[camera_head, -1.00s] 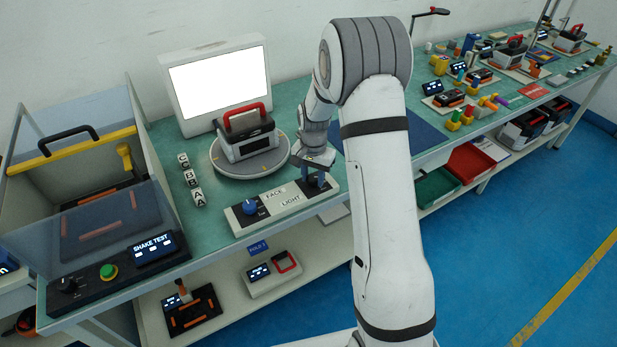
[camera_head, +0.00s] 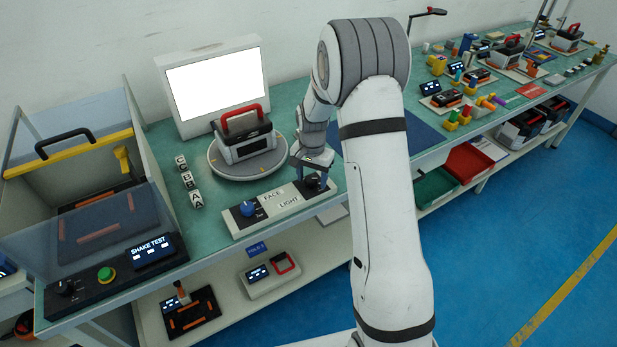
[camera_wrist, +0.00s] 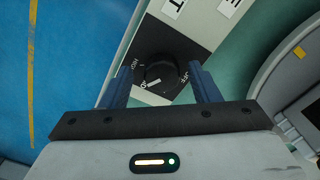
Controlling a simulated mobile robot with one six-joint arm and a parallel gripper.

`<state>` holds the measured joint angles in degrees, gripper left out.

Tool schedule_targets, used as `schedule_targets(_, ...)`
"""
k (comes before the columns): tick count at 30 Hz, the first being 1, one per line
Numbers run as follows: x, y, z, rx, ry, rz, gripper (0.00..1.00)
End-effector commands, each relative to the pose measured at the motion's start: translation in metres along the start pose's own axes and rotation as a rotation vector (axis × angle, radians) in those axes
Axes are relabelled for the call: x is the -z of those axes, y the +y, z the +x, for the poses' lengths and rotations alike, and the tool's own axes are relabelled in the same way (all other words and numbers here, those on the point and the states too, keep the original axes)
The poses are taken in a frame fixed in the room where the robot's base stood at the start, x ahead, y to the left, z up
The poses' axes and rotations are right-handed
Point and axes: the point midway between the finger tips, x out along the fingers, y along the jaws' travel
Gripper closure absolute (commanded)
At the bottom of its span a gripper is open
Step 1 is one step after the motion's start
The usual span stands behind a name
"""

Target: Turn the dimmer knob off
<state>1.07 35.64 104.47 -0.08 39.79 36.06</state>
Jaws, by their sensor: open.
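The black dimmer knob (camera_wrist: 160,75) sits on a dark square plate at the right end of the FACE LIGHT panel (camera_head: 268,212). In the wrist view it lies between the two blue fingers of my gripper (camera_wrist: 162,82), with a gap on each side. A white pointer mark shows on the knob, and plate lettering is partly covered by the fingers. In the head view my gripper (camera_head: 313,178) is low over the panel's right end and partly hides the knob (camera_head: 314,184). A blue knob (camera_head: 248,208) is at the panel's left end.
A round turntable (camera_head: 222,170) holding a red-handled device (camera_head: 243,138) stands behind the panel, in front of a lit white screen (camera_head: 217,84). Lettered cubes (camera_head: 188,180) stand to the left. The SHAKE TEST box (camera_head: 110,270) is farther left.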

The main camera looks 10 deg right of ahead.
Motion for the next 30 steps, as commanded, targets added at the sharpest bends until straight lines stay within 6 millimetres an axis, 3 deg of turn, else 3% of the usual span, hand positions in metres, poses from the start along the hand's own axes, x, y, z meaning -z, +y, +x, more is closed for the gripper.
schedule_targets(5, 0.000, -0.001, -0.008, 0.001, 0.001, 0.000, 0.44)
schedule_targets(18, -0.001, 0.002, -0.072, 0.001, 0.001, 0.000, 0.44)
schedule_targets(30, -0.003, 0.001, -0.078, 0.000, 0.000, -0.001, 0.44)
